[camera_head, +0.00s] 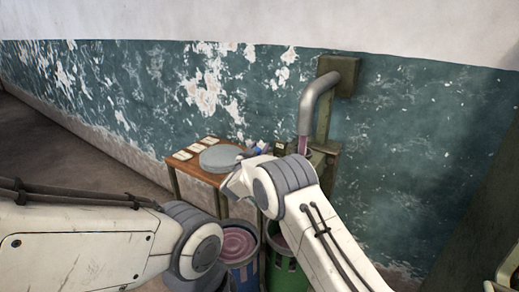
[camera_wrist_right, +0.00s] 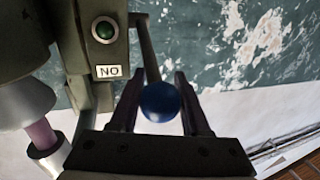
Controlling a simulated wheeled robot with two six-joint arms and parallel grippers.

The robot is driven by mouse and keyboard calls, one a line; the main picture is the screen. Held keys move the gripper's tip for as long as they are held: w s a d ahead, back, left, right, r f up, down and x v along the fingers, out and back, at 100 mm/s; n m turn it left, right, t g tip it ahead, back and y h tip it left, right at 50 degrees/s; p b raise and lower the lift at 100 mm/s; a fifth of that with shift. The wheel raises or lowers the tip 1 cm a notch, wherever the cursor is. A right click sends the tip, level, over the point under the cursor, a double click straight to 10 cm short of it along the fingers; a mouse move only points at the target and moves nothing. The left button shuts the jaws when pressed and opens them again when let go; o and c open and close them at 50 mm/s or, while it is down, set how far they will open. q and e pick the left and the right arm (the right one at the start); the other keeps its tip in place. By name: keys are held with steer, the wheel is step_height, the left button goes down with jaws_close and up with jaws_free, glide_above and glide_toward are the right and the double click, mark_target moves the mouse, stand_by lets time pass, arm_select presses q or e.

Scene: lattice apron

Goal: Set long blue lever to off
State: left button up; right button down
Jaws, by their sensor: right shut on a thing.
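In the right wrist view the lever's blue ball knob (camera_wrist_right: 159,102) sits between the two dark fingers of my right gripper (camera_wrist_right: 159,80), which is shut on it. The lever's thin dark rod (camera_wrist_right: 147,48) runs up from the knob beside the machine. In the head view my right gripper is mostly hidden by my own wrist, near the machine's left side. A small blue patch (camera_head: 258,148) shows there; I cannot tell whether it is the knob. My left arm comes in at the lower left, but its gripper does not show.
The green machine (camera_wrist_right: 75,35) carries a green button (camera_wrist_right: 104,30) and a "NO" label (camera_wrist_right: 107,71). A grey pipe (camera_head: 314,100) rises above it. A wooden table (camera_head: 186,165) with a grey disc (camera_head: 221,158) stands left. Blue (camera_head: 246,277) and green (camera_head: 284,275) buckets stand below.

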step_height(320, 180, down, 9)
steer(key=n+t+b, duration=0.3)
steer(key=t+b, duration=0.5)
steer(key=b, duration=1.4)
steer(key=shift+s+a+n+h, duration=0.25)
steer(key=shift+s+n+h, duration=0.05)
steer(key=shift+s+n, duration=0.1)
steer(key=shift+w+f, duration=0.1)
steer(key=shift+c, duration=1.9)
jaws_free()
